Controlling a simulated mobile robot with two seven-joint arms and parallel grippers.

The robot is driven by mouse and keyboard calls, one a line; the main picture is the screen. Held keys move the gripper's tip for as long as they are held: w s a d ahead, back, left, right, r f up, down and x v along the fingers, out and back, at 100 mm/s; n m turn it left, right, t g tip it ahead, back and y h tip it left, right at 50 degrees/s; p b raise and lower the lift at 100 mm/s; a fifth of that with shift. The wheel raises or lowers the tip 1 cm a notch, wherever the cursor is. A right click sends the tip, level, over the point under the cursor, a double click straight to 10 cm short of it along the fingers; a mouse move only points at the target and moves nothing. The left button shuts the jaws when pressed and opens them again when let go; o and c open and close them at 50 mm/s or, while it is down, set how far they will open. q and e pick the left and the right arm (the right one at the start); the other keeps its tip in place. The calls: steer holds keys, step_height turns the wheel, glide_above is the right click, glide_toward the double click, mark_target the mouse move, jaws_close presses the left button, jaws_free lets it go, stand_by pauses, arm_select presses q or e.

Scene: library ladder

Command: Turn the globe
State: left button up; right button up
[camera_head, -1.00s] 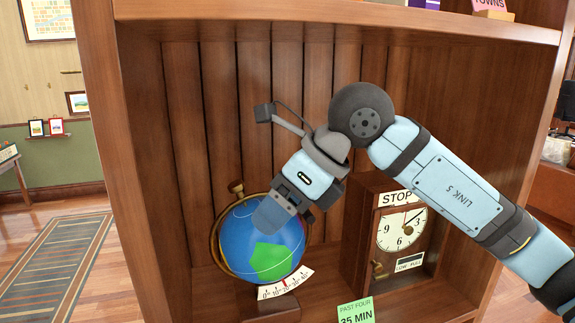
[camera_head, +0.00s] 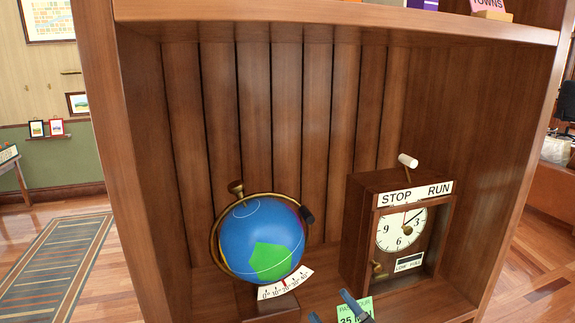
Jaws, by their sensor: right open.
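The globe (camera_head: 262,238) is a blue ball with a green patch facing me, held in a brass ring with a brass knob (camera_head: 236,187) on top. A green card partly shows behind one fingertip. My left gripper is not in view.
A wooden clock box (camera_head: 360,240) marked STOP and RUN stands right of the globe, with a white-tipped lever (camera_head: 408,160) on top. A green card (camera_head: 348,309) stands at the front. Wooden cabinet walls close both sides; space above the globe is free.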

steer(key=s+d+f+m+g+h, duration=0.35)
steer(key=s+f, duration=0.25)
steer(key=f, duration=0.4)
steer(key=s+d+f+m+g+h, duration=0.2)
steer(key=s+d+f+m+h, duration=0.3)
steer(key=f, duration=0.5)
steer(key=s+d+f+m+g+h, duration=0.25)
steer(key=s+f+m, duration=0.35)
steer(key=f, duration=0.4)
arm_select(q)
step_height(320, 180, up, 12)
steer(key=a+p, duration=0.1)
steer(key=p, duration=1.3)
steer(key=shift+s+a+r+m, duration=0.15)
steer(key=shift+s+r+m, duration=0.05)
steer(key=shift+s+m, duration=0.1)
arm_select(e)
step_height(320, 180, up, 12)
steer(key=s+n, duration=0.2)
steer(key=shift+d, duration=0.3)
